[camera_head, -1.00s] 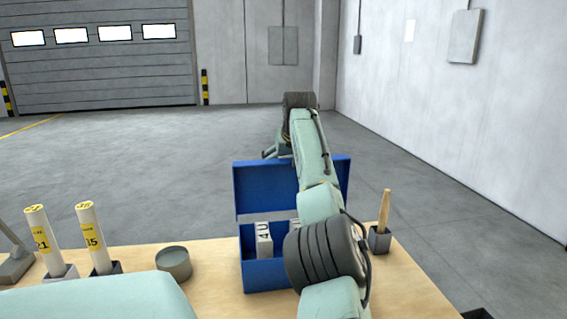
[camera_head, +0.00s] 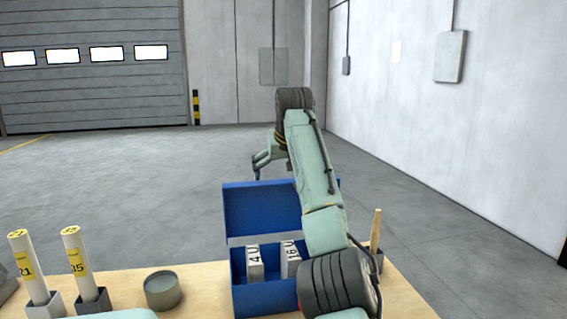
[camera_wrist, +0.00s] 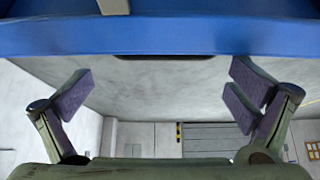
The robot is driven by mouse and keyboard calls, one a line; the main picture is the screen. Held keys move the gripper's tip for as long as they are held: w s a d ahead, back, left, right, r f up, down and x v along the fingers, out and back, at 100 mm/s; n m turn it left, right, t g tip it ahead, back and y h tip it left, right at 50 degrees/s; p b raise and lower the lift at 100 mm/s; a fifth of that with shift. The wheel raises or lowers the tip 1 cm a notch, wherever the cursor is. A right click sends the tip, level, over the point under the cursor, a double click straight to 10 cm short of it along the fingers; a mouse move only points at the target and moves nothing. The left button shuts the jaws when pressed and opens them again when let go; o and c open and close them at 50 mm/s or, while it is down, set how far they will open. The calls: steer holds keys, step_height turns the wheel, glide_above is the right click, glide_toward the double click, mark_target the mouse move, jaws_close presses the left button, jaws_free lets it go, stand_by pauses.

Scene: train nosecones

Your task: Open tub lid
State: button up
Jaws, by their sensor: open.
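The blue tub (camera_head: 268,301) stands on the wooden table. Its blue lid (camera_head: 262,208) is raised at the back, standing up from the rear edge, so the inside shows. Two pale blocks with dark lettering, one on the left (camera_head: 255,264) and one on the right (camera_head: 291,262), stand inside. My gripper (camera_head: 262,166) is above the lid's top edge, apart from it in the head view. In the wrist view my gripper (camera_wrist: 163,92) has its fingers wide apart with nothing between them. A blue edge (camera_wrist: 160,36), likely the lid's, crosses the top there. My arm hides the tub's right side.
Two white tubes with yellow labels (camera_head: 27,268) (camera_head: 75,252) stand in holders at the left. A round grey-green container (camera_head: 162,290) sits left of the tub. A wooden-handled tool (camera_head: 375,228) stands at the right. The floor behind the table is open.

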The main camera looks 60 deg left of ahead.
steer(key=shift+v, duration=2.3)
steer(key=shift+w, duration=0.1)
steer(key=shift+d+f, duration=0.1)
